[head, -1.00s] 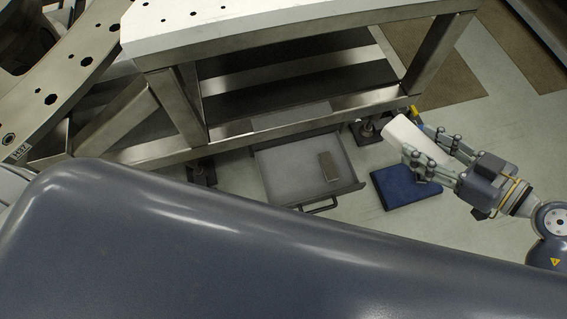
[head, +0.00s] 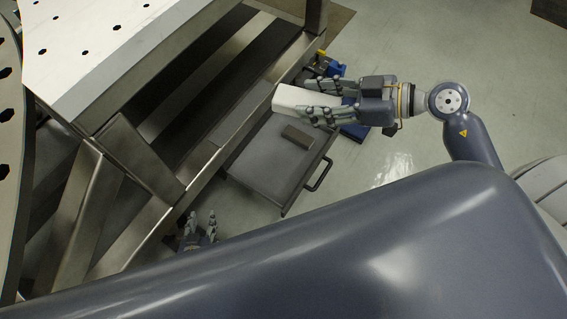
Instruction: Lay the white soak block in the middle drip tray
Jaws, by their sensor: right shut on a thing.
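The white soak block (head: 288,97) is in my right gripper (head: 312,100), which is shut on it. The block extends left from the fingers and overlaps the upper edge of the pulled-out drip tray (head: 245,165) in the head view; its height above the tray is hard to tell. A small grey-brown block (head: 297,136) lies in this tray. Only this one tray shows clearly, so I cannot tell its place in a row. My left gripper (head: 203,222) is low in the picture, left of the tray, its fingers apart and empty.
A metal-framed bench (head: 185,185) stands to the left and behind the tray. The tray's dark handle (head: 319,175) sticks out at the right.

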